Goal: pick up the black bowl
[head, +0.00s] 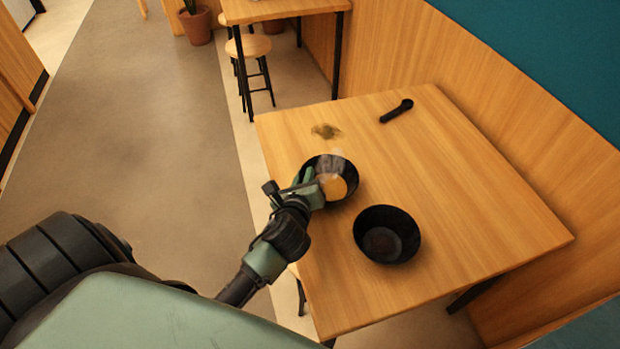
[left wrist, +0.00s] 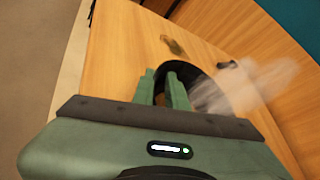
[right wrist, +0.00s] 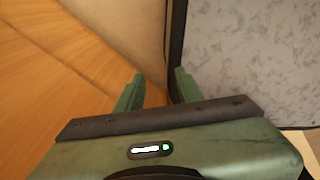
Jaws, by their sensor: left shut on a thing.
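A black bowl (head: 349,167) with something tan inside stands near the left edge of the wooden table. My left gripper (head: 306,179) is at this bowl's left rim and shut on it. The left wrist view shows the dark rim (left wrist: 183,67) by the fingers, with a pale haze to its right. A second black bowl (head: 387,234) stands apart, nearer in the head view, and looks empty. My right gripper (right wrist: 158,88) shows only in the right wrist view, with its fingers apart and nothing between them.
A black scoop-like utensil (head: 397,111) and a small brownish-green patch (head: 325,131) lie at the far side of the table (head: 480,195). The table's right part is clear. A wooden wall borders it. A stool (head: 249,47) and another table stand beyond.

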